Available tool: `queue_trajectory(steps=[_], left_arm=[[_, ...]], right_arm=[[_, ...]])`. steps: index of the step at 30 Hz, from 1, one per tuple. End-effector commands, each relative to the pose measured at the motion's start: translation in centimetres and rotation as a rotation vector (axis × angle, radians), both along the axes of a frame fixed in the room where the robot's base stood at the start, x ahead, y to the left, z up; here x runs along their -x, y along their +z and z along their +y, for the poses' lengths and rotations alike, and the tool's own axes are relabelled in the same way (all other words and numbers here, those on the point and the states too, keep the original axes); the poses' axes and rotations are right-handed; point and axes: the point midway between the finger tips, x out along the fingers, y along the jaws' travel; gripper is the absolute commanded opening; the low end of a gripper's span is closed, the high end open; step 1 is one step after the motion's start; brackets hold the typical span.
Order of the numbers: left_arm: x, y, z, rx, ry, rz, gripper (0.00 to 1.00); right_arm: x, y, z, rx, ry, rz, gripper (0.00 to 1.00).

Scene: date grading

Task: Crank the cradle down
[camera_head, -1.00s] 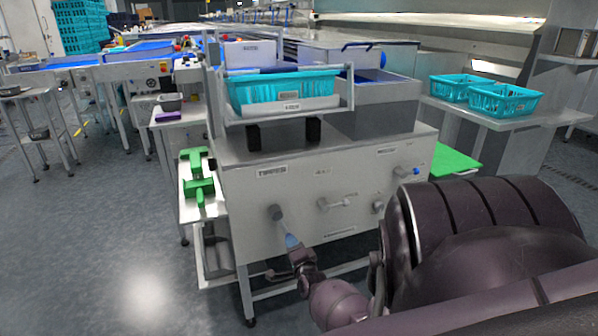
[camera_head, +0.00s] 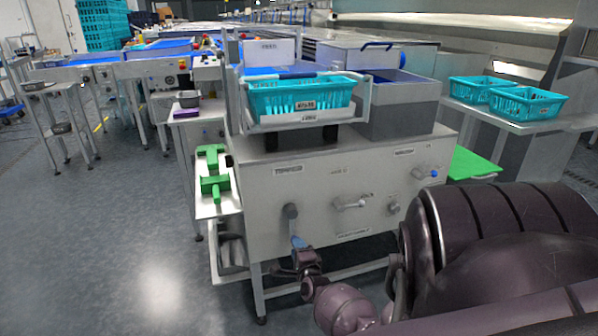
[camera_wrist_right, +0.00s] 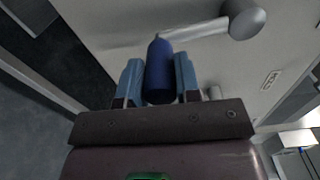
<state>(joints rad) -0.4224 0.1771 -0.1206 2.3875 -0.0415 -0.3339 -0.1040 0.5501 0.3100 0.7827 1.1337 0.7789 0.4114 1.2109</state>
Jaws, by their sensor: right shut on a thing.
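The grey cradle (camera_head: 270,124) sits over the steel cabinet (camera_head: 330,215) on dark posts, with a gap beneath it. It bears a teal crate (camera_head: 285,99) and looks about level. The crank (camera_head: 290,211) is on the left of the cabinet's front, its arm pointing down. My right gripper (camera_head: 300,253) is shut on the crank's blue handle (camera_head: 297,242). In the right wrist view, both fingers of the right gripper (camera_wrist_right: 158,72) flank the blue handle (camera_wrist_right: 159,58), and the crank arm and hub (camera_wrist_right: 245,20) show beyond. My left gripper is out of view.
Other knobs and a blue-tipped lever (camera_head: 434,173) are on the cabinet front. Green tools (camera_head: 214,187) lie on a side shelf at left. A green board (camera_head: 472,165) and teal crates (camera_head: 527,102) are at right. Open floor lies at left.

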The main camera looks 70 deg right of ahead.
Motion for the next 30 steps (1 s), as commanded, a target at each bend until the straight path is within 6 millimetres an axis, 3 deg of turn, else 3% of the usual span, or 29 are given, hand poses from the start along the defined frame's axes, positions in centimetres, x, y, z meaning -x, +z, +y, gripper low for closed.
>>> queue_trajectory(steps=[2, 3, 8, 20, 30], left_arm=[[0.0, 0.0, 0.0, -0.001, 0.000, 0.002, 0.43], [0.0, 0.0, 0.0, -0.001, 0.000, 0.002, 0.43], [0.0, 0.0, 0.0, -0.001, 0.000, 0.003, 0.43], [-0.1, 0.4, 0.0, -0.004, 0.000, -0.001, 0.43], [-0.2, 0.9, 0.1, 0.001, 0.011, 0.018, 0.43]], right_arm=[[-0.2, -0.3, 0.4, -0.005, 0.007, 0.005, 0.00], [-0.2, -0.3, 0.4, -0.005, 0.007, 0.006, 0.32], [-0.1, -0.2, 0.3, -0.004, 0.004, 0.004, 0.56], [0.3, 0.1, 0.8, -0.002, 0.002, -0.001, 0.56], [3.7, 0.3, 5.3, -0.002, 0.003, -0.005, 0.56]])
